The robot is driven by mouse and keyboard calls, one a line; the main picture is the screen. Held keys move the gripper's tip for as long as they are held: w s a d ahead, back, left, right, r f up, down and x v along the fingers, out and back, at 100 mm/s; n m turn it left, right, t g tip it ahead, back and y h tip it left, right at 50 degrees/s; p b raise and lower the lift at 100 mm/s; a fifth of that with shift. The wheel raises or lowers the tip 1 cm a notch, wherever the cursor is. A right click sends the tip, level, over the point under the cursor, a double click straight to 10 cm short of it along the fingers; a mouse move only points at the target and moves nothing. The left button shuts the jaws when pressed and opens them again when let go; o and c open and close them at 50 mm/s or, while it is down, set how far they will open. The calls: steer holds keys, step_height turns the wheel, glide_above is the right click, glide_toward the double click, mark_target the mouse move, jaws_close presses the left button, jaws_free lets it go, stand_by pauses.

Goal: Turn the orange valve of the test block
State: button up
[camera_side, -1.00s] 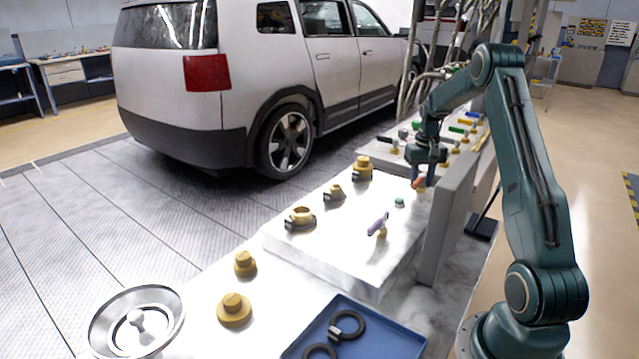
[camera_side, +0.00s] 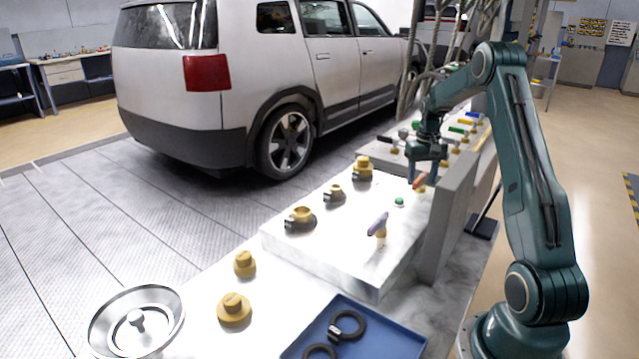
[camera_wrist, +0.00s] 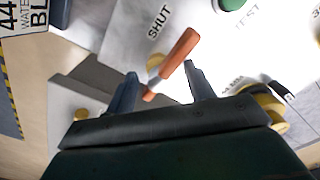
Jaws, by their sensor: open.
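The orange valve handle (camera_side: 420,181) stands on the far right part of the white test block (camera_side: 340,255), beside the upright grey plate. In the wrist view the orange valve (camera_wrist: 178,56) lies slanted, its lower end reaching between the two fingers, with its brass stem partly hidden under it. The word SHUT is printed beside it. My gripper (camera_wrist: 158,82) is open around the lower part of the handle, with visible gaps on both sides. In the side view my gripper (camera_side: 428,178) points down at the valve; its far finger is partly hidden.
A purple valve (camera_side: 378,226) and a green button (camera_side: 399,201) stand nearby on the block. Brass necks (camera_side: 301,217) line its left side. The grey plate (camera_side: 450,220) rises close on the right. A blue tray (camera_side: 375,335) with black rings lies in front.

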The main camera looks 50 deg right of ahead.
mark_target(422, 175)
step_height(422, 175, up, 13)
stand_by(0.6)
steer(key=shift+w+a, duration=0.1)
steer(key=a+r+n+t+h, duration=0.15)
steer(key=a+r, duration=0.35)
steer(key=a, duration=0.7)
steer(key=a+r+n+t, duration=0.1)
steer(key=a+r+n, duration=0.3)
steer(key=a, duration=0.9)
steer(key=s+a+f+n+t+y, duration=0.1)
steer(key=s+a+f+n+t, duration=0.2)
steer(key=s+a, duration=1.2)
steer(key=shift+s+a+f, duration=0.15)
steer(key=shift+a+f, duration=0.35)
steer(key=shift+a, duration=0.45)
